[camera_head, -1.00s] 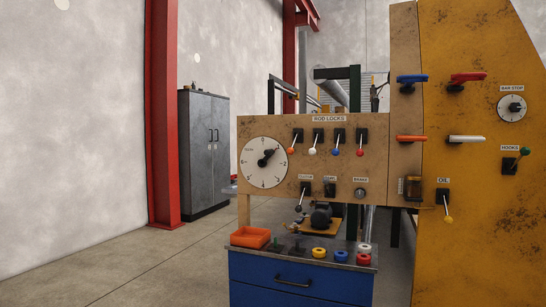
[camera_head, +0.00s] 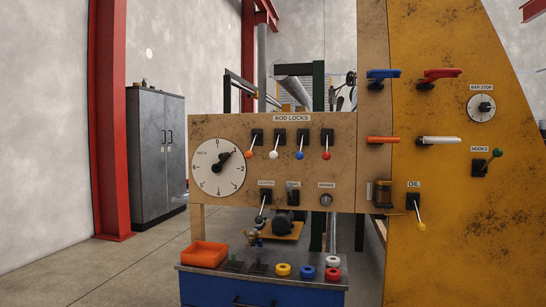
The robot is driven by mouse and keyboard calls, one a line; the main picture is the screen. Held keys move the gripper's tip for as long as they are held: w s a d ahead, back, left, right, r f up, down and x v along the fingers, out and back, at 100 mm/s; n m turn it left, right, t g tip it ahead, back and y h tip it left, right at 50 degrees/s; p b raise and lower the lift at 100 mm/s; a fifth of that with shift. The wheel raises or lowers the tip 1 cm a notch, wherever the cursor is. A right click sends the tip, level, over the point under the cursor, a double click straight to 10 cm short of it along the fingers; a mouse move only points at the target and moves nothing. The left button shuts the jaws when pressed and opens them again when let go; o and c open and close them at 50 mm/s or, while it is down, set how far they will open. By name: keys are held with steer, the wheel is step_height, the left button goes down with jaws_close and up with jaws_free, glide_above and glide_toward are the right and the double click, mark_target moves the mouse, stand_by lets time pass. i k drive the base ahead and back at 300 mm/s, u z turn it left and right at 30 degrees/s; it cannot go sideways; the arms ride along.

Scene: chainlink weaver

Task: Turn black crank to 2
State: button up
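The black crank (camera_head: 225,160) sits at the middle of a round white dial (camera_head: 207,180) on the left end of the tan panel (camera_head: 345,140). Numbers ring the dial, with 0 at the top. The crank's arm points up and to the right, toward the upper right of the dial; the figure there is too small or covered to read. My gripper is not in this view, and nothing touches the crank.
Rod lock levers (camera_head: 274,143) stick out right of the dial. A blue cabinet (camera_head: 225,288) stands below, with an orange tray (camera_head: 204,254) and colored rings (camera_head: 308,272) on top. Open floor (camera_head: 110,275) lies to the left.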

mark_target(217, 168)
steer(key=z, duration=0.1)
steer(key=i, duration=0.7)
steer(key=u, duration=0.8)
steer(key=i, duration=0.75)
steer(key=u, duration=0.75)
